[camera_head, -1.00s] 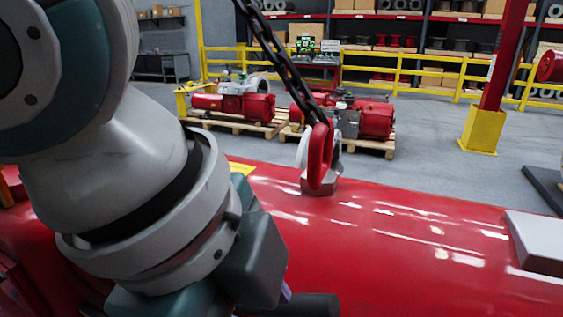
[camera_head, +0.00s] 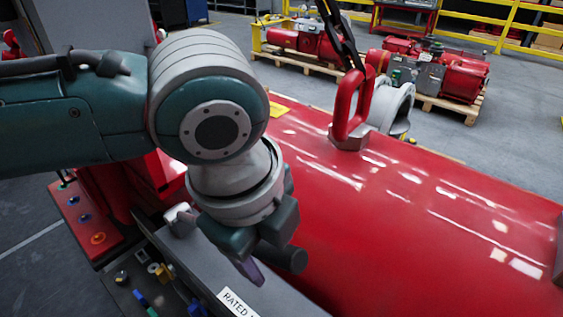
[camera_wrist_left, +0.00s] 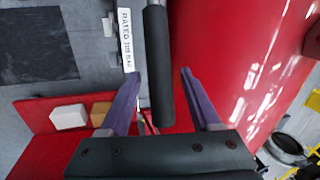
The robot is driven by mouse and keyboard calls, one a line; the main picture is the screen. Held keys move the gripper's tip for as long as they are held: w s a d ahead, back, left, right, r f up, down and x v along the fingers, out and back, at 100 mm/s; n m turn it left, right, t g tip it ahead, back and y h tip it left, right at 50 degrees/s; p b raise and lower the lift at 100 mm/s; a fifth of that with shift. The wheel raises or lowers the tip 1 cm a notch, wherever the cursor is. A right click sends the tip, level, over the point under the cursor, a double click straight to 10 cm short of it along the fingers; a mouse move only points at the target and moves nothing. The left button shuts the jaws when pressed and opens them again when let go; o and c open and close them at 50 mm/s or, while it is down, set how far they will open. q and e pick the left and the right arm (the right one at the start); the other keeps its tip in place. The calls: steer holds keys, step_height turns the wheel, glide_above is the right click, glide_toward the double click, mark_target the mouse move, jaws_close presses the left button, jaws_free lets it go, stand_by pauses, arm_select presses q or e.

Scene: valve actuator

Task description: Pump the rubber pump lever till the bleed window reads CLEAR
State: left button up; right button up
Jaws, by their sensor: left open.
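The rubber pump lever shows in the left wrist view as a black cylindrical grip (camera_wrist_left: 159,65) on a thin metal rod. In the head view its dark end (camera_head: 283,258) sticks out beside my left gripper (camera_head: 250,270). My left gripper's purple fingers (camera_wrist_left: 159,76) are open, one on each side of the grip in the wrist view. I cannot tell whether either finger touches it. In the head view my own wrist hides most of the lever. I cannot make out the bleed window. My right gripper is not in view.
A big red cylinder (camera_head: 400,215) fills the right, with a red lifting eye (camera_head: 352,105) and chain on top. A grey box (camera_head: 215,262) carries a "RATED" label. A red button panel (camera_head: 85,222) and small coloured fittings (camera_head: 150,295) are at lower left.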

arm_select(q)
steer(key=shift+f, duration=0.3)
steer(key=shift+d, duration=0.1)
jaws_close()
stand_by(1.2)
